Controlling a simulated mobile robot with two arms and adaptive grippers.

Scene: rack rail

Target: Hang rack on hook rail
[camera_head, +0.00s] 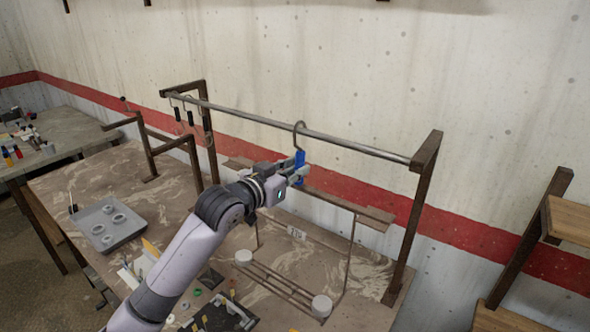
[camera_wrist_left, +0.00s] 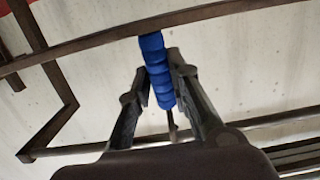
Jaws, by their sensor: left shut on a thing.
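The metal hook rail (camera_head: 350,145) runs across dark uprights above the table. The rack has a curved hook (camera_head: 299,125), a blue grip (camera_head: 299,163), a long brown crossbar (camera_head: 345,204), thin side rods and a slatted lower shelf (camera_head: 280,285). My left gripper (camera_head: 295,170) is shut on the blue grip, which also shows between the fingers in the left wrist view (camera_wrist_left: 157,70). In the head view the hook's curve overlaps the rail and rises just above it. I cannot tell whether it rests on the rail. My right gripper is not in view.
Small hooks with black grips (camera_head: 183,115) hang at the rail's left end. A grey tray (camera_head: 108,225) with several rings sits on the table (camera_head: 60,185). Small parts lie near my left arm. A wooden shelf unit (camera_head: 550,215) stands at the right. The wall is close behind the rail.

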